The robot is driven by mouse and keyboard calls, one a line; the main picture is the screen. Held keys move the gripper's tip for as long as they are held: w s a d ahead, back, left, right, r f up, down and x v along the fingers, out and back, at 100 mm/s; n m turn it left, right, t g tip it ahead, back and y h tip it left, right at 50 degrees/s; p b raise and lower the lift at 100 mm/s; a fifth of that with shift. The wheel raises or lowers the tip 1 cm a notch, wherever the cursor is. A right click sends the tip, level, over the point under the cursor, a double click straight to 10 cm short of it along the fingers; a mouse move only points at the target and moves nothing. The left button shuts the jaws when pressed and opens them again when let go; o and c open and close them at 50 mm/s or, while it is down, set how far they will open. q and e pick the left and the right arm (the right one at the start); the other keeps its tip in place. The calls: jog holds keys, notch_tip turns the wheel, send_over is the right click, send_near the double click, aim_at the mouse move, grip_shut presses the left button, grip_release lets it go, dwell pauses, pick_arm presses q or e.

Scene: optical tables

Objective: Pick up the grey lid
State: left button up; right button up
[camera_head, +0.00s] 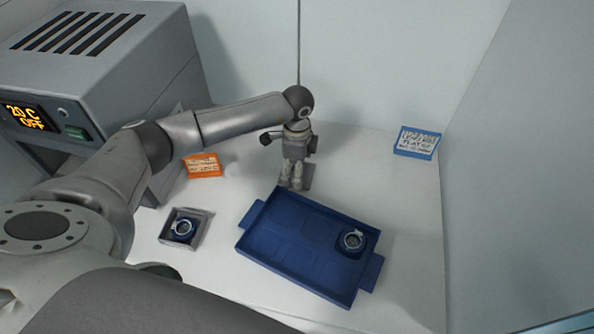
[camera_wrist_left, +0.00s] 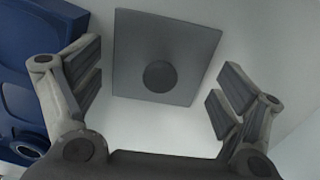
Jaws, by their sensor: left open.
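The grey lid (camera_wrist_left: 185,45) is a flat square plate with a round dark knob (camera_wrist_left: 160,77) at its middle. In the left wrist view it lies ahead of my left gripper (camera_wrist_left: 158,84), with the knob between the two spread fingers and apart from both. In the head view my left gripper (camera_head: 291,183) points down at the table just behind the blue tray. A small grey part of the lid (camera_head: 308,176) shows to the right of the fingers; the rest is hidden behind them. My right gripper is not in view.
A blue tray (camera_head: 258,250) holds one round blue piece (camera_head: 352,241) at its right. A grey open box (camera_head: 204,228) with a similar piece (camera_head: 183,230) stands to its left. An orange label block (camera_head: 202,166), a blue label block (camera_head: 417,142) and a large grey device (camera_head: 165,65) stand around.

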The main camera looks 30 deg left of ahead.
pick_arm(q)
jog(key=shift+c, duration=1.4)
grip_shut()
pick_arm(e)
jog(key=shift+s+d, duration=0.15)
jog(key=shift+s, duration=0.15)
pick_arm(q)
jog(key=shift+s+r, duration=0.1)
